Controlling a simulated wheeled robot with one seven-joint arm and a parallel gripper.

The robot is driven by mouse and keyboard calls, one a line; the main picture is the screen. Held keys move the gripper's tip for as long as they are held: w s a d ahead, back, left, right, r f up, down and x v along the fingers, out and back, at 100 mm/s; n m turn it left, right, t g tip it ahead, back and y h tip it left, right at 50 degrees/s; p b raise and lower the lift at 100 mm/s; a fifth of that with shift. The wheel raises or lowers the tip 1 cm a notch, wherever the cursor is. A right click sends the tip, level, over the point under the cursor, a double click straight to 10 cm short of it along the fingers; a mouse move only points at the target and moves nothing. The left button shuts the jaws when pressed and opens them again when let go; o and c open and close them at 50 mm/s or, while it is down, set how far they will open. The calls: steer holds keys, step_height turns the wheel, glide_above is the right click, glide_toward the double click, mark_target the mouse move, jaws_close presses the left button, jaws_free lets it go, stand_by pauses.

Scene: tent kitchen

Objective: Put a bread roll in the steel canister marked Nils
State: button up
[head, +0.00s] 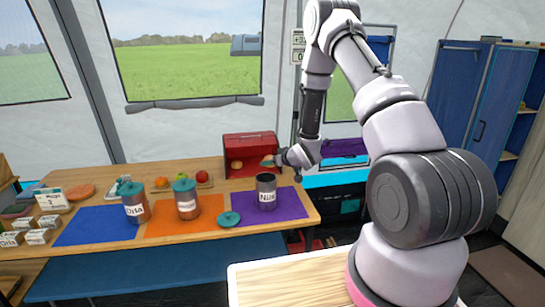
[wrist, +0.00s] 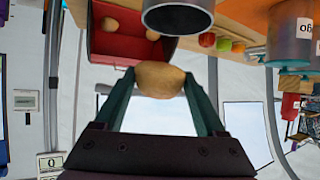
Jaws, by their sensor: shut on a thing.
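The steel canister marked Nils (head: 266,193) stands upright and uncovered on the purple mat (head: 290,205). A teal lid (head: 229,218) lies to its left, on the table. My gripper (head: 274,161) is above and behind the canister, in front of the red bread box (head: 250,142). In the wrist view my gripper (wrist: 160,82) is shut on a tan bread roll (wrist: 159,73), held between its teal fingers. An open-mouthed grey canister (wrist: 178,18) shows just beyond the roll, apart from it. More rolls (wrist: 125,22) lie in the red box (wrist: 108,42).
Two canisters with teal lids stand to the left: one marked Olga (head: 135,207), the other (head: 186,205) with an unreadable label. A tray with fruit (head: 202,177) is behind them. Small white boxes (head: 42,232) stand at the far left. The purple mat is clear around the Nils canister.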

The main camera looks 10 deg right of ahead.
steer(key=shift+f, duration=0.65)
steer(key=o, duration=1.3)
steer(key=shift+c, duration=0.2)
steer(key=v, duration=1)
steer(key=shift+s+r, duration=0.15)
steer(key=shift+s, duration=0.2)
steer(key=shift+d+r, duration=0.1)
steer(key=shift+d, duration=0.05)
